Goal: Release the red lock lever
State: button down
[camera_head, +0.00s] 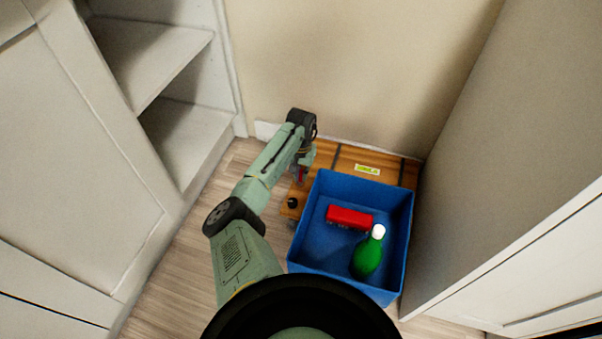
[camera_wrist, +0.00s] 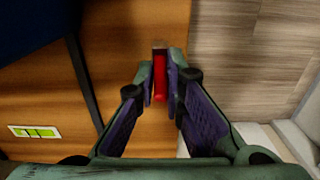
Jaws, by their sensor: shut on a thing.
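The red lock lever (camera_wrist: 159,80) is a small upright red bar at the edge of a wooden surface in the wrist view. My gripper (camera_wrist: 161,72) has a fingertip on each side of it and is shut on it. In the head view my gripper (camera_head: 302,174) reaches down at the left edge of the wooden platform (camera_head: 345,155), left of the blue bin. Only a sliver of red shows there, and my arm partly hides the spot.
The blue bin (camera_head: 306,225) stands on the platform and holds a red box (camera_head: 349,217) and a green bottle (camera_head: 366,258). A black knob (camera_head: 292,203) is near my gripper. Cabinets stand left and right, with a wall behind. Floor (camera_head: 185,240) is clear at left.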

jog(key=shift+w+r+g+p, duration=0.3)
jog(key=shift+w+p, duration=0.15)
jog(key=shift+p, duration=0.4)
jog(key=shift+d+f+g+b, duration=0.1)
jog(key=shift+f+g+b, duration=0.3)
jog(key=shift+f, duration=0.1)
jog(key=shift+y+b, duration=0.3)
jog(key=shift+b, duration=0.25)
jog(key=shift+r, duration=0.1)
jog(key=c, duration=1.7)
grip_release()
jog(key=shift+g, duration=0.3)
